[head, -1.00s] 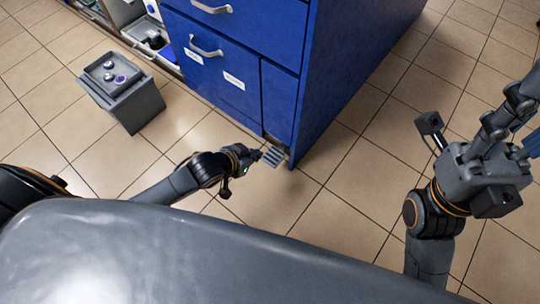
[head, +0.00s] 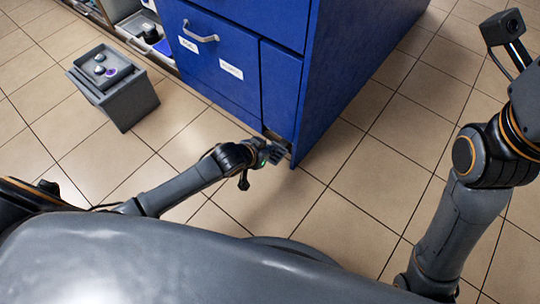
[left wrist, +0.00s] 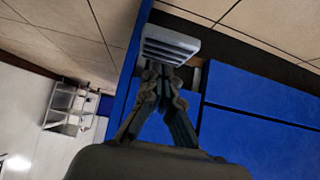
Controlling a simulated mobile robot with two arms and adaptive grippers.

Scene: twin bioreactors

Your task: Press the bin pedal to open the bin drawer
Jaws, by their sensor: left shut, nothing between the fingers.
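The bin pedal (left wrist: 170,45) is a light grey ribbed plate low at the foot of the blue cabinet; it shows clearly in the left wrist view. In the head view my left gripper (head: 272,153) reaches the cabinet's bottom front corner and mostly hides the pedal. In the left wrist view its fingers (left wrist: 161,76) are together and empty, with the tips at the pedal's edge; I cannot tell whether they touch it. The bin drawer front (head: 279,88) is a narrow blue panel, which looks shut. My right gripper's fingers are outside the head view.
The blue cabinet (head: 355,75) fills the top middle, with a wide handled drawer (head: 215,65) beside the narrow panel. A grey box (head: 128,103) with small items on top stands on the floor at left. The tiled floor right of the cabinet is clear.

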